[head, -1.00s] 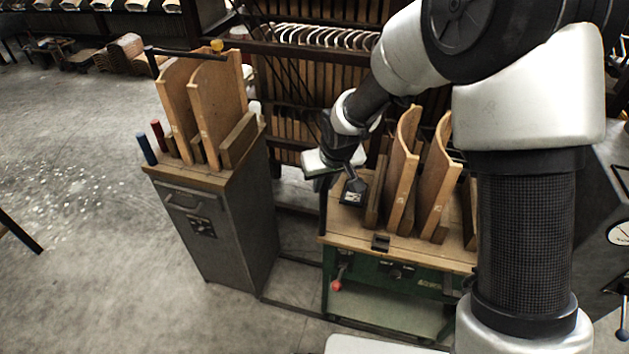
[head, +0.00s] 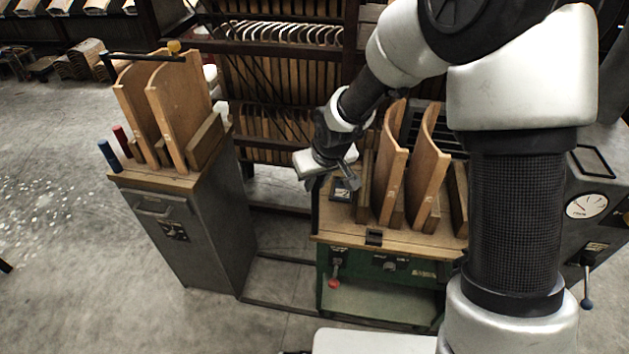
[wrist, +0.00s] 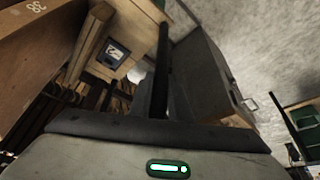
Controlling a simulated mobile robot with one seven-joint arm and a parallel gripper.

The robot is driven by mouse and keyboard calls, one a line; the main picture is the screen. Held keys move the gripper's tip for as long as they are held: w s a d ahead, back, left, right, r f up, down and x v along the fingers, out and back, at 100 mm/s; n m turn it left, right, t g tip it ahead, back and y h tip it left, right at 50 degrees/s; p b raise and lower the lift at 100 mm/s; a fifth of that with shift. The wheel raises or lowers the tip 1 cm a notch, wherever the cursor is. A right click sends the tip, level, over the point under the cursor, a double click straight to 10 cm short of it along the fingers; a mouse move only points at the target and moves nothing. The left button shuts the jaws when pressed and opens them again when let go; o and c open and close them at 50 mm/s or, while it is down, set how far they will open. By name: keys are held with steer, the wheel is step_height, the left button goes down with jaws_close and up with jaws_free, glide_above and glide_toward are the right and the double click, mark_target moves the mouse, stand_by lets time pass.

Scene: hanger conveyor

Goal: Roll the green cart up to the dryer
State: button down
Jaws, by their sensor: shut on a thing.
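The green cart (head: 385,312) has a wooden top carrying curved wooden forms (head: 424,165), a small dial and a red-knobbed lever. It stands in the middle of the head view, partly behind my arm. My gripper (head: 330,178) is at its left rear corner, shut on the cart's dark handle bar. In the wrist view the dark bar (wrist: 160,75) runs up from between the jaws; the contact itself is hidden. A grey machine with a round gauge (head: 587,206), apparently the dryer, stands at the right; my arm hides the gap between it and the cart.
A grey cabinet (head: 195,235) with wooden forms and red and blue handles stands left of the cart, with a floor gap between. A dark rack (head: 285,60) of wooden pieces stands behind. Open concrete floor (head: 60,200) lies at the left.

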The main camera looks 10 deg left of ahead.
steer(key=c, duration=1.6)
jaws_free()
steer(key=shift+d, duration=0.55)
steer(key=shift+c, duration=0.2)
steer(key=shift+a, duration=0.1)
steer(key=shift+r, duration=0.1)
steer(key=shift+s+r, duration=0.1)
steer(key=shift+r, duration=0.2)
steer(key=p+v, duration=0.2)
steer(key=v, duration=1.4)
steer(key=shift+r+p, duration=0.25)
steer(key=shift+p, duration=0.1)
steer(key=shift+s, duration=0.15)
